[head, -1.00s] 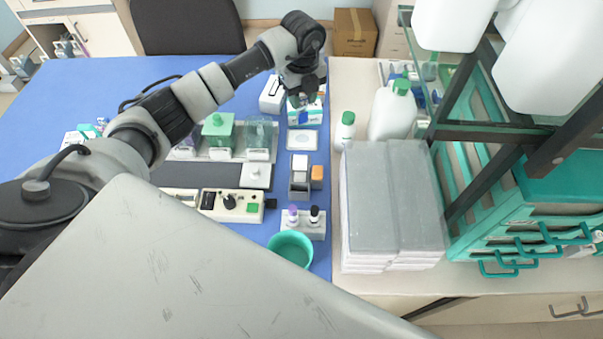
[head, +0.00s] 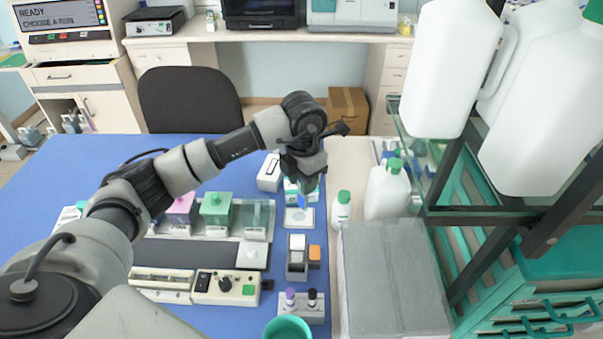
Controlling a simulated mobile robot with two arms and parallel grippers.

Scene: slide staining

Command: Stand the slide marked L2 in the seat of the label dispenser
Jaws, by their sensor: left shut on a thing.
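My left gripper (head: 304,193) points down over the right part of the blue table, above a small white tray (head: 299,219). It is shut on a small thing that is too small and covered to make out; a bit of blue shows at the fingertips. I cannot read an L2 mark anywhere. A machine with a display reading "READY" (head: 62,17) and coloured buttons stands at the back left, far from the gripper; I cannot tell whether it is the label dispenser, and no seat shows clearly. My right gripper is not in view.
On the blue table (head: 50,178) stand a green-lidded jar (head: 215,210), a control box (head: 226,288), a grey holder (head: 297,268), a bottle rack (head: 301,309) and a green cup (head: 287,328). Bottles and a shelf crowd the right. The table's far left is clear.

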